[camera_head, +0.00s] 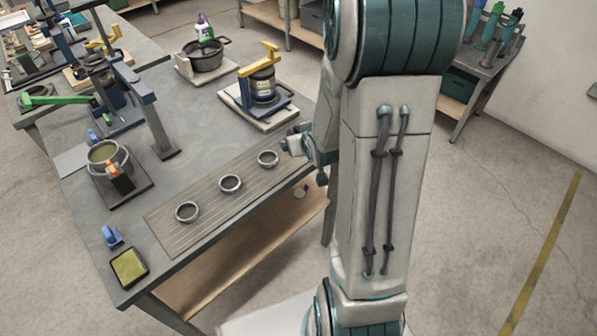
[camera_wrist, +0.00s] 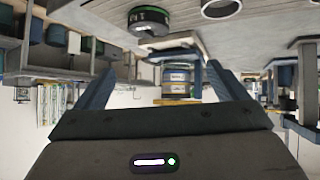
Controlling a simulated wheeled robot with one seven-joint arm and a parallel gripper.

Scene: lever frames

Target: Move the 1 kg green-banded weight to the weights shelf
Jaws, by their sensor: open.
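A black round weight with a green band (camera_wrist: 150,20) stands on the grey bench in the wrist view, which is upside down. It is beside a grey ring and in front of the blue and yellow device. In the head view I cannot make it out; my arm covers part of that bench end. My gripper (camera_wrist: 162,68) is open, with nothing between its fingers, and apart from the weight. In the head view its end (camera_head: 292,143) is near the bench's right edge. I cannot tell which surface is the weights shelf.
A ribbed grey mat (camera_head: 208,205) carries three grey rings. The blue device with a yellow handle (camera_head: 262,85) and a dark pot (camera_head: 205,60) stand behind it. A wooden lower shelf (camera_head: 240,268) is under the bench. Open floor (camera_head: 490,220) lies to the right.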

